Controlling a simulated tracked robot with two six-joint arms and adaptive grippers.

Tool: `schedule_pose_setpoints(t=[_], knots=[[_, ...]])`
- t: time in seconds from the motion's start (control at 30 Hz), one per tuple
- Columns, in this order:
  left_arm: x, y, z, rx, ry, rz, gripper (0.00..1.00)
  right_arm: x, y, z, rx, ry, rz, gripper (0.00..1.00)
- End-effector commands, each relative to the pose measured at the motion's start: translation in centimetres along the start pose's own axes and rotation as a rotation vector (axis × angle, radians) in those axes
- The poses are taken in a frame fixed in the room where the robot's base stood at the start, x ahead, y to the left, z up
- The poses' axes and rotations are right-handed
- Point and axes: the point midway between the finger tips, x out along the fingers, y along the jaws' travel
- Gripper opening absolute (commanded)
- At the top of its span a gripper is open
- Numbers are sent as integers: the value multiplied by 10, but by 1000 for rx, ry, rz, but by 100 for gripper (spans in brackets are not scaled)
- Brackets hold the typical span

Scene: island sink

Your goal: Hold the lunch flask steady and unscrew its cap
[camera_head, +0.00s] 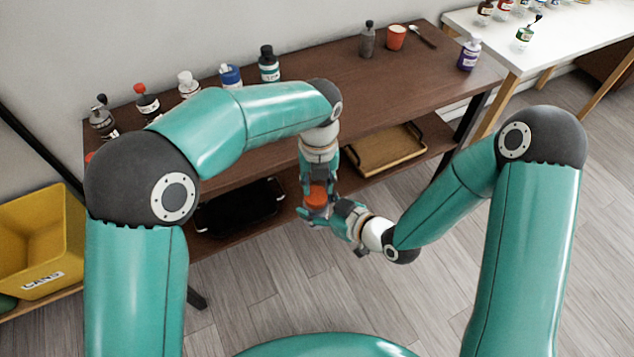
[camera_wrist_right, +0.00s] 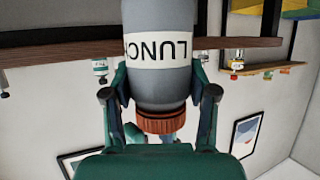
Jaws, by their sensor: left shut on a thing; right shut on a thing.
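The lunch flask (camera_wrist_right: 162,85) is grey with a white band reading LUNCH, upside down in the right wrist view. Its ribbed reddish-brown cap (camera_wrist_right: 160,122) is on its end. My right gripper (camera_wrist_right: 161,80) is shut on the flask's body, one finger on each side. In the head view the cap shows orange-red (camera_head: 318,193) between the two hands; the flask's body is mostly hidden. My left gripper (camera_head: 317,203) reaches to the cap and is shut on it; its exact finger contact is partly hidden. Whether the cap has turned cannot be told.
A brown table (camera_head: 330,85) behind carries several bottles, an orange cup (camera_head: 396,37) and a spoon (camera_head: 422,37). Its lower shelf holds a black tray (camera_head: 240,208) and a wooden tray (camera_head: 385,150). A yellow bin (camera_head: 35,240) stands left. The floor below the hands is clear.

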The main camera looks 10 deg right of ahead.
Motion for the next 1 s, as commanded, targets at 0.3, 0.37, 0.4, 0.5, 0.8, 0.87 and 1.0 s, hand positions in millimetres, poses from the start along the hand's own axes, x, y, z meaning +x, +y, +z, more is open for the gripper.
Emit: schedule_pose_setpoints(t=[0.3,0.37,0.4,0.5,0.8,0.87,1.0], knots=[[8,-4,-4,4,10,-3,0,1,-2,-13,-26,37,-7,0],[8,-4,-4,-3,10,-3,0,1,-1,-13,-26,37,-6,0],[8,-4,-4,-19,10,-3,0,1,-1,-13,-27,37,-6,0],[8,-2,-3,-113,6,-3,0,1,-1,-13,-27,37,-6,0],[8,7,-3,-733,-20,-2,0,1,0,-13,-24,37,-3,0],[8,9,-4,-865,-26,0,0,1,0,-13,-24,37,-2,0],[8,12,-6,-1171,-39,0,0,1,1,-13,-23,37,-1,0]])
